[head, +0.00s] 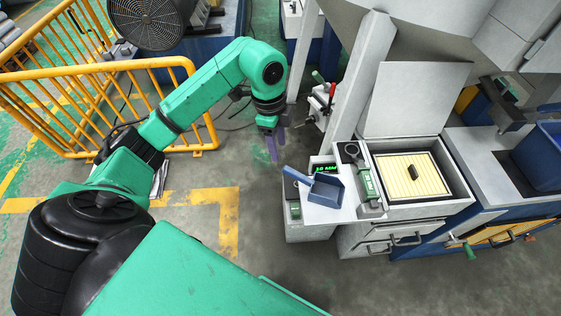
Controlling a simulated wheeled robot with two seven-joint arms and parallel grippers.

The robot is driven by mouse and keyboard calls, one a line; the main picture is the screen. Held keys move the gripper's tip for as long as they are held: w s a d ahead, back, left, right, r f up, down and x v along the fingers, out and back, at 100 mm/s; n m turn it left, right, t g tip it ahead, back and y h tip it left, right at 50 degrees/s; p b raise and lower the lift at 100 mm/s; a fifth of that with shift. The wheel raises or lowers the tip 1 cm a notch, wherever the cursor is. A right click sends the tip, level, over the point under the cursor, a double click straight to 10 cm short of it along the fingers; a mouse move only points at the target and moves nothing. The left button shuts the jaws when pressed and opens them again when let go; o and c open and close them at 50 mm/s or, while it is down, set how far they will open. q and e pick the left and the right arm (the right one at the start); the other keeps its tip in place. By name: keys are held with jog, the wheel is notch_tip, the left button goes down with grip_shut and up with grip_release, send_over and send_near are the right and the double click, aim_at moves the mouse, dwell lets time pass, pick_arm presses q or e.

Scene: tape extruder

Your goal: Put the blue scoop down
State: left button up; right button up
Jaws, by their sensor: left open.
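The blue scoop (326,190) lies on a small white shelf (318,213) at the front left of the machine. Its handle points up and left, over the shelf's left side. My left gripper (273,148) hangs with its fingers down, left of and behind the scoop, apart from it. It is open and I see nothing in it. My right gripper does not show.
A box with an open lid (413,100) holds a yellow slatted plate (395,178) with a dark block (412,172). A blue bin (540,158) stands at the far right. Yellow railings (100,75) stand at the left. The floor before the shelf is clear.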

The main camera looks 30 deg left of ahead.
pick_arm(q)
jog(key=w+d+f+m+t+h, duration=0.1)
jog(key=w+d+h, duration=0.2)
jog(key=d+h, duration=0.3)
jog(key=w+d+f+m+t+h, duration=0.1)
jog(key=w+d+t+h, duration=0.15)
jog(key=d+h, duration=0.35)
jog(key=w+a+f+n+t, duration=0.4)
jog(key=w+f+n+t, duration=0.2)
jog(key=s+a+f+n+t+y, duration=0.1)
jog(key=a+f+n+y, duration=0.25)
jog(key=f, duration=0.45)
jog(key=s+a+f+n+t+y, duration=0.1)
jog(key=a+f+n+t+y, duration=0.1)
jog(key=a+f+y, duration=0.4)
jog(key=s+a+f+n+g+y, duration=0.2)
jog(key=s+a+f+n+g, duration=0.15)
jog(key=s+f, duration=1.15)
jog(key=s+f+g+y, duration=0.1)
jog(key=s+f+g, duration=0.3)
jog(key=s, duration=0.8)
jog(key=s+f+g, duration=0.4)
jog(key=s+f, duration=0.4)
jog(key=s, duration=0.5)
jog(key=shift+s+a+f+n+y, duration=0.2)
jog(key=shift+f+n+y, duration=0.1)
jog(key=shift+f+y, duration=0.1)
